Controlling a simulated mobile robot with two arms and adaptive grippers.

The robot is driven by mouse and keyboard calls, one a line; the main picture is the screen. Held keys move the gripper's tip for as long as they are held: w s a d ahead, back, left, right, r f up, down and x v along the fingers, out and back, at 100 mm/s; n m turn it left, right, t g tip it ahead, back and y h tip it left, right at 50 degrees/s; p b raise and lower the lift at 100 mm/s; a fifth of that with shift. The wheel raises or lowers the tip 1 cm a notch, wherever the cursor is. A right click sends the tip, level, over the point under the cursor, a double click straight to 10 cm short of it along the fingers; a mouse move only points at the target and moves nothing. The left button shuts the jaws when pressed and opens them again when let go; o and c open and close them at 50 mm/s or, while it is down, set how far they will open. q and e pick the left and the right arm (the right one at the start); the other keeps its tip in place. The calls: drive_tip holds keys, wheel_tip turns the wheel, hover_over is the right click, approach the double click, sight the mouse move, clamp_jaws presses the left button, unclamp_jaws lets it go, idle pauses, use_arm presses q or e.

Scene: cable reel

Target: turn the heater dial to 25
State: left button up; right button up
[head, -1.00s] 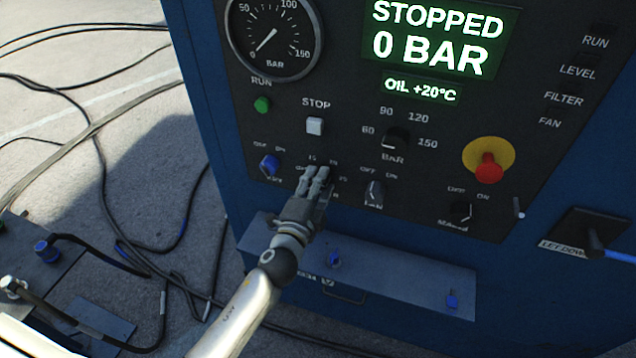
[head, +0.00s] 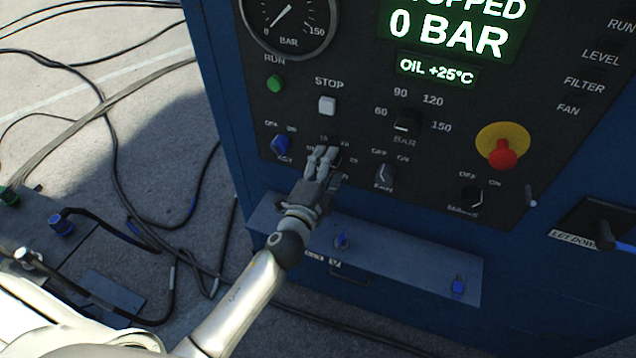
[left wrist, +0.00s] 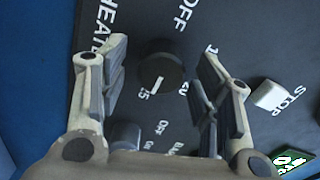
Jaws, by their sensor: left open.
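The heater dial (left wrist: 162,72) is a round black knob with a white pointer line, on the dark control panel. In the left wrist view its pointer is turned toward the 25 mark (left wrist: 146,91). My left gripper (left wrist: 164,63) is open, with one finger on each side of the dial and visible gaps between them. In the head view my left gripper (head: 325,153) is at the panel and mostly hides the dial. The oil display (head: 437,70) reads +25°C. My right gripper is not in view.
The white stop button (head: 327,105) is above the dial. A blue knob (head: 281,145) is to the left and the fan switch (head: 385,178) to the right. A red emergency button (head: 502,153) is farther right. A ledge (head: 400,258) juts out below the panel.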

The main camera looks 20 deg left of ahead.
use_arm(q)
drive_tip(key=s, duration=1.1)
drive_tip(key=shift+a, duration=0.2)
drive_tip(key=shift+s, duration=0.1)
